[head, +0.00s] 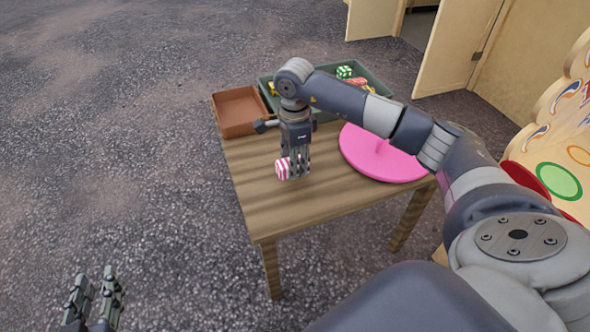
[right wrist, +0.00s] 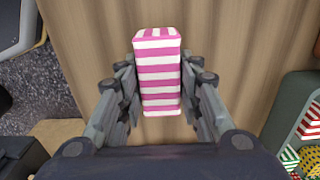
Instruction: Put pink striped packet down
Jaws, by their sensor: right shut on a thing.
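The pink striped packet (head: 284,168) is a small block with pink and white bands. My right gripper (head: 294,172) is shut on it, pointing down over the wooden table (head: 300,210), near its left side. In the right wrist view the packet (right wrist: 160,75) sits between the two fingers of the right gripper (right wrist: 160,88), with bare wood behind it. I cannot tell whether it touches the tabletop. My left gripper (head: 96,284) is empty, its fingers apart, low at the left over the ground.
A brown tray (head: 239,132) stands at the table's far left corner. Beside it is a green crate (head: 379,87) of sweets, partly hidden by my arm. A pink round board (head: 385,165) lies on the right. The front of the table is clear.

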